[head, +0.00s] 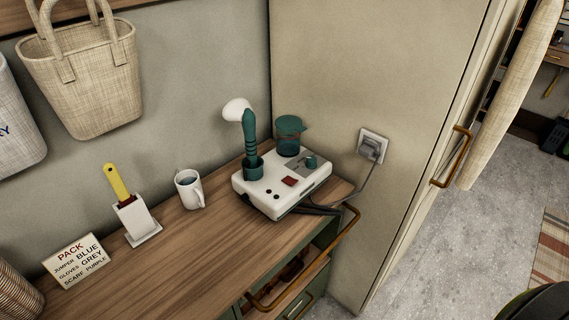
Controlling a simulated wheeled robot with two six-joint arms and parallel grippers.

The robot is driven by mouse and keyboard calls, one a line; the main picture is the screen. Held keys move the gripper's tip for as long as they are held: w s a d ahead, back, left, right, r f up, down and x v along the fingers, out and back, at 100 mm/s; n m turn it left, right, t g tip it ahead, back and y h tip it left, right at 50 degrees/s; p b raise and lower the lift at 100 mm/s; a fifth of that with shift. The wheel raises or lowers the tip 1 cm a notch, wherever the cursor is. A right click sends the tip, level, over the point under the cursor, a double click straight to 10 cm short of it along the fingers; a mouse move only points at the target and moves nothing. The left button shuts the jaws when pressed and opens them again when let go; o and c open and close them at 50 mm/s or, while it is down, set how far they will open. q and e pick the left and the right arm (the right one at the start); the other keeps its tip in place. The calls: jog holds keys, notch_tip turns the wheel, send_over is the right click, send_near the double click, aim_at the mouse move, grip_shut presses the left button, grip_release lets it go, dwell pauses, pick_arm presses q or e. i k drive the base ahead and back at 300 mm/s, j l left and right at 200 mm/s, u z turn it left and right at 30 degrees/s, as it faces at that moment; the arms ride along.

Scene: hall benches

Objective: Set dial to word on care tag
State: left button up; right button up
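A white appliance (262,200) stands at the right end of the wooden bench top. A small grey-green knob (311,162), which looks like the dial, sits on its top near the right side. No words around it can be read. A red square (290,181) and small dark spots are also on its top. A teal handset (249,128) with a white head stands in a holder on it, beside a teal see-through container (289,136). I cannot make out a care tag. Neither of my grippers is in view.
A white mug (189,190), a yellow-handled brush (116,182) in a white holder and a packing card (76,260) stand on the bench top (190,255). Bags (85,80) hang above. A drawer (290,285) below is partly open. A cable runs to the wall socket (372,145).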

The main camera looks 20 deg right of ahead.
aim_at(311, 161)
jog(key=k+l+z, duration=0.15)
jog(key=l+z, duration=0.2)
jog(key=l, duration=1.4)
jog(key=l+z, duration=0.35)
jog(key=l, duration=1.35)
jog(key=u, duration=1.45)
jog(key=i+l, duration=0.05)
